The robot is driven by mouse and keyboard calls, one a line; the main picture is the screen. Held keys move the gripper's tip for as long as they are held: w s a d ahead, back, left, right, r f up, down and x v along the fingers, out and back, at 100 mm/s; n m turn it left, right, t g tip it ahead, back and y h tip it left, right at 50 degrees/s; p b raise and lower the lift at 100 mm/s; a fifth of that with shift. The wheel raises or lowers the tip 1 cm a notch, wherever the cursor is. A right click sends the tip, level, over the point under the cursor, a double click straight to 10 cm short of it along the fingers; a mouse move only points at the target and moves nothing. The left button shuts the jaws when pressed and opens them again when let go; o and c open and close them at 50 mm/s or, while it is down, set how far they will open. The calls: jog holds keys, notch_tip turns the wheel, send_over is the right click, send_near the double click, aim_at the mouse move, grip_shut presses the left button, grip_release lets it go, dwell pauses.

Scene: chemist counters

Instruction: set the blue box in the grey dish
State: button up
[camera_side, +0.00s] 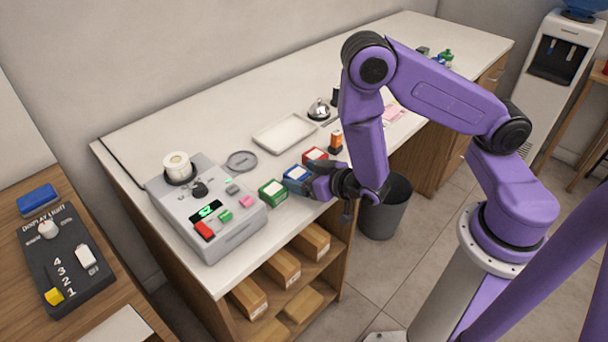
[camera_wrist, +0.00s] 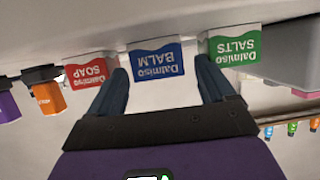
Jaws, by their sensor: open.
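The blue box (camera_side: 296,175), labelled Dalmiso Balm, stands near the counter's front edge. In the wrist view the blue box (camera_wrist: 156,68) appears upside down, between and just beyond my fingertips. My gripper (camera_side: 313,186) is low at the counter edge, close in front of the blue box, partly hiding it. In the wrist view my gripper (camera_wrist: 161,82) is open and empty, with one finger to each side of the box. Whether the fingers reach alongside it is unclear. The grey dish (camera_side: 241,161) is round, shallow and empty, lying behind and left of the box.
A green Salts box (camera_side: 272,192) and a red Soap box (camera_side: 314,156) stand close on either side of the blue box. An orange bottle (camera_side: 336,142) stands farther right. A white tray (camera_side: 285,134) lies behind. A grey machine (camera_side: 210,212) stands left of the dish.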

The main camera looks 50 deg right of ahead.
jog(key=shift+v, duration=3.75)
jog(key=s+a+n+g+y, duration=0.2)
jog(key=s+a+g+y, duration=0.1)
jog(key=s+a+g, duration=0.4)
jog(key=s+r+n+g, duration=0.5)
jog(key=s+r+n, duration=0.1)
jog(key=s+r, duration=0.2)
jog(key=shift+s+r+g, duration=0.25)
jog(key=shift+s+g, duration=0.05)
jog(key=shift+s, duration=0.1)
jog(key=s+d+r+n+h, duration=0.1)
jog(key=d, duration=0.2)
jog(key=s+d+r+n+h, duration=0.1)
jog(key=d+r, duration=0.1)
jog(key=d, duration=0.1)
jog(key=s+d+r+n+h, duration=0.1)
jog(key=d+r+n, duration=0.1)
jog(key=d, duration=0.1)
jog(key=shift+r+g, duration=0.25)
jog(key=shift+g, duration=0.05)
